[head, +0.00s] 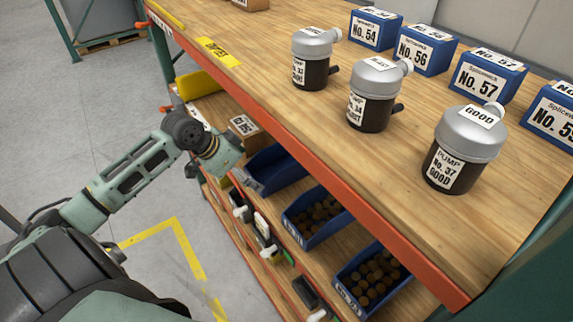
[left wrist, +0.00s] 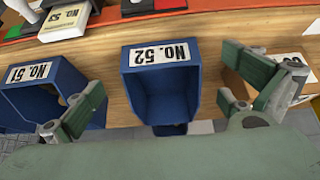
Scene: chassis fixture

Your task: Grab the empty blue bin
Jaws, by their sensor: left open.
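The empty blue bin (head: 274,170) sits on the lower shelf under the workbench top in the head view, partly hidden by the bench edge. In the left wrist view, a blue bin labelled No. 52 (left wrist: 160,100) lies in the middle, and no parts show inside it. My left gripper (head: 236,166) is open at the left, front side of the empty bin. In the left wrist view its spread fingers (left wrist: 172,105) stand on either side of the No. 52 bin, with no visible contact. My right gripper is not in view.
Two blue bins of brown round parts, a nearer (head: 368,282) and a farther one (head: 316,218), stand along the shelf. A No. 51 bin (left wrist: 35,95) is close to one finger. A labelled cardboard box (head: 243,126) is beyond. The orange bench edge (head: 330,185) overhangs the shelf.

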